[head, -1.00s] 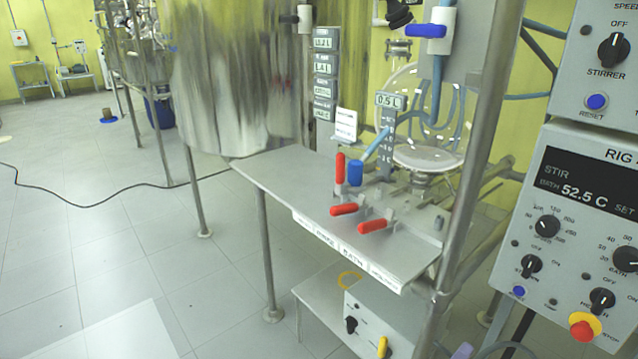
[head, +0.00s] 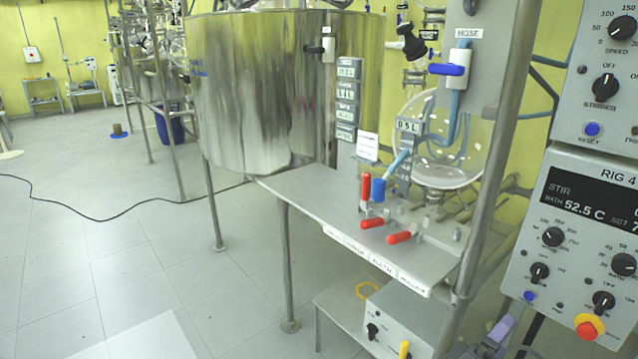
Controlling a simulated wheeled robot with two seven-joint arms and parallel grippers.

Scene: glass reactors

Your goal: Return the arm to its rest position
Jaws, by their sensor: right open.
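What I take to be my right gripper (head: 495,338) shows only in part at the bottom edge of the head view, right of the stand's front post. A lavender-grey part of it is visible; the rest is cut off by the frame. It is open, and I see nothing in it. It is low, below and left of the control box (head: 586,240). My left gripper and arm are not in view.
A steel bench (head: 325,205) carries red-handled valves (head: 400,237) and a blue one. A big steel tank (head: 262,95) stands behind. A grey box (head: 400,325) is underneath. Open floor (head: 140,260) lies left.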

